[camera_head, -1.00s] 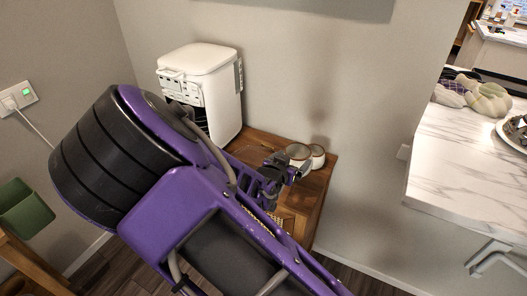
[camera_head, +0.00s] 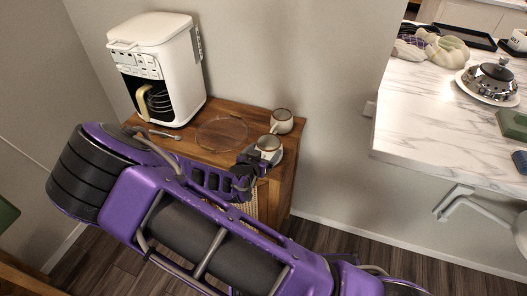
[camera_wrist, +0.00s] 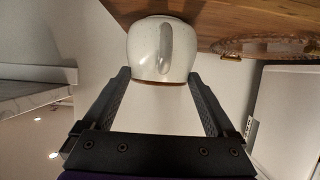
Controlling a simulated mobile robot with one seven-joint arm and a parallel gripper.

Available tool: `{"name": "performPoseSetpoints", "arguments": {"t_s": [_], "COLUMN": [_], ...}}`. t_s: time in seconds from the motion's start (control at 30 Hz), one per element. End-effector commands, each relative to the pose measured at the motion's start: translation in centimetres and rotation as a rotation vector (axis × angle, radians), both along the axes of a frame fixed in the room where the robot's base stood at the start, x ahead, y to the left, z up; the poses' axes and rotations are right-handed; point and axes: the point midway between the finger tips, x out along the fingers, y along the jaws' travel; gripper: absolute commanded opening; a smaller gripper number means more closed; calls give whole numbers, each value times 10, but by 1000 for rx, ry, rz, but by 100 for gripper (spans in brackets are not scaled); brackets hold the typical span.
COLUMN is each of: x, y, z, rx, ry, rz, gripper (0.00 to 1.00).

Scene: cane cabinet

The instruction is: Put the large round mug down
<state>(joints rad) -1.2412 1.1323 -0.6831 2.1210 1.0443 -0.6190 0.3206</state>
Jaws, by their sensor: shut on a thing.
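The large round mug (camera_head: 268,150), white with a brown rim, is in my gripper (camera_head: 248,168) at the front right corner of the wooden cabinet (camera_head: 286,170). In the wrist view the mug (camera_wrist: 163,52) sits between the two dark fingers of my gripper (camera_wrist: 160,76), its handle facing the camera. That view is upside down, so the mug is upright, with its base close to the cabinet top (camera_wrist: 215,18). I cannot tell whether the base touches it. A second white mug (camera_head: 282,121) stands just behind on the cabinet.
A clear glass plate (camera_head: 222,132) lies left of the mugs, with a spoon (camera_head: 165,135) beside it. A white coffee maker (camera_head: 156,68) fills the back left of the cabinet. A marble counter (camera_head: 430,120) stands to the right, across a gap.

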Motion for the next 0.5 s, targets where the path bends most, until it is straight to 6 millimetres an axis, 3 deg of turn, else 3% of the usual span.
{"name": "performPoseSetpoints", "arguments": {"t_s": [0.33,0.37,0.4,0.5], "x": [1,0,0,0], "y": [0,0,0,0], "z": [-4,-3,-2,-2], "rx": [1,2,1,1], "ry": [-4,-2,-1,-1], "rz": [0,0,1,1], "gripper": [13,95,100,100]}}
